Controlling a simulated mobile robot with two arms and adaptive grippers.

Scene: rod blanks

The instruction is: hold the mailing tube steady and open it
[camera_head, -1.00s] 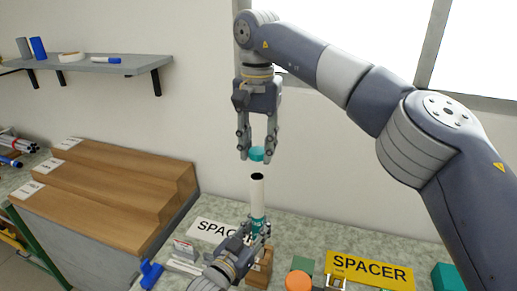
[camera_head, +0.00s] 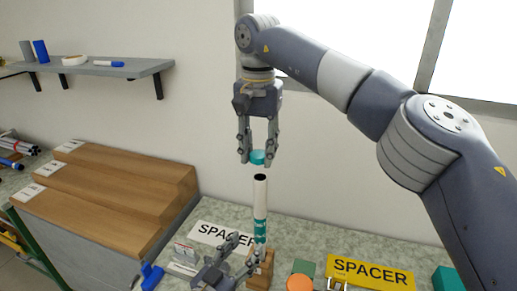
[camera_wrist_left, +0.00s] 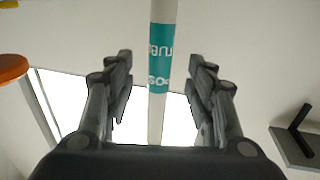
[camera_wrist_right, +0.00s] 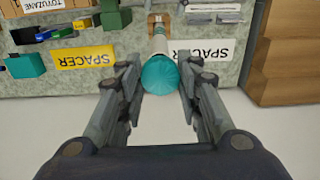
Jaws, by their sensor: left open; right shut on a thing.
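The mailing tube (camera_head: 260,206) is white with a teal label band and stands upright in a wooden block (camera_head: 260,270) on the counter. Its top end is open and dark. The teal cap (camera_head: 257,157) is held above the tube, apart from it, by my right gripper (camera_head: 257,160), which is shut on it. The cap also fills the middle of the right wrist view (camera_wrist_right: 160,75). My left gripper (camera_head: 238,252) is open low beside the tube. In the left wrist view the tube (camera_wrist_left: 158,75) passes between its spread fingers, clear of both.
A white SPACER sign (camera_head: 222,234) and a yellow SPACER sign (camera_head: 370,272) lie on the counter. An orange round thing (camera_head: 299,283) and a blue item (camera_head: 151,275) are near the front. Wooden steps (camera_head: 130,195) stand at the left. The air around the cap is clear.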

